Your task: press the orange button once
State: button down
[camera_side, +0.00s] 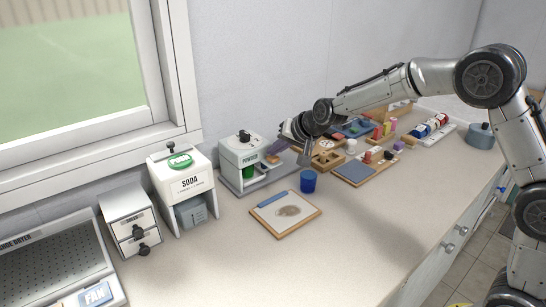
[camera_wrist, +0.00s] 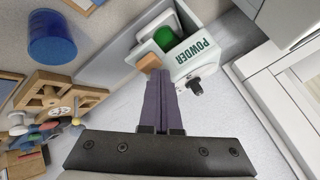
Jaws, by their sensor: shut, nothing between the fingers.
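A small orange block-like piece (camera_wrist: 149,62), which looks like the orange button, shows in the wrist view beside the white POWDER dispenser (camera_wrist: 190,58). In the side view the orange piece (camera_side: 272,158) is small, just right of the dispenser (camera_side: 241,150). My gripper (camera_wrist: 158,76) has its purple fingers shut together with nothing between them. The fingertips overlap the lower edge of the orange piece in the wrist view; I cannot tell whether they touch it. In the side view my gripper (camera_side: 277,147) is just above and right of the dispenser's front.
A blue cup (camera_side: 308,181) stands on the counter right of the dispenser. A clipboard-like board (camera_side: 286,214) lies in front. The SODA dispenser (camera_side: 183,187) stands to the left. Wooden trays with small blocks (camera_side: 353,172) fill the right side.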

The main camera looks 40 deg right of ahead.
jog(key=shift+r, duration=0.6)
jog(key=shift+r, duration=2.5)
jog(key=shift+r, duration=0.15)
notch_tip(320, 180, up, 8)
jog(key=t, duration=0.1)
send_over(276, 159)
jog(key=s, duration=0.4)
jog(key=s+d+r+n, duration=0.1)
jog(key=s+r, duration=0.1)
jog(key=s, duration=0.4)
jog(key=s+r, duration=0.3)
jog(key=s, duration=0.4)
jog(key=s+f+n+g, duration=0.1)
jog(key=s+f+n, duration=0.1)
jog(key=s+f, duration=0.3)
jog(key=s+d+f+n+g, duration=0.1)
jog(key=s+f, duration=0.4)
jog(key=s, duration=0.6)
jog(key=s+d+f+n+g+h, duration=0.1)
jog(key=s+f+n+g, duration=0.1)
jog(key=s, duration=0.6)
notch_tip(276, 159, down, 3)
jog(key=shift+s+r+n+g, duration=0.1)
jog(key=shift+s+n+g, duration=0.25)
jog(key=shift+n, duration=0.55)
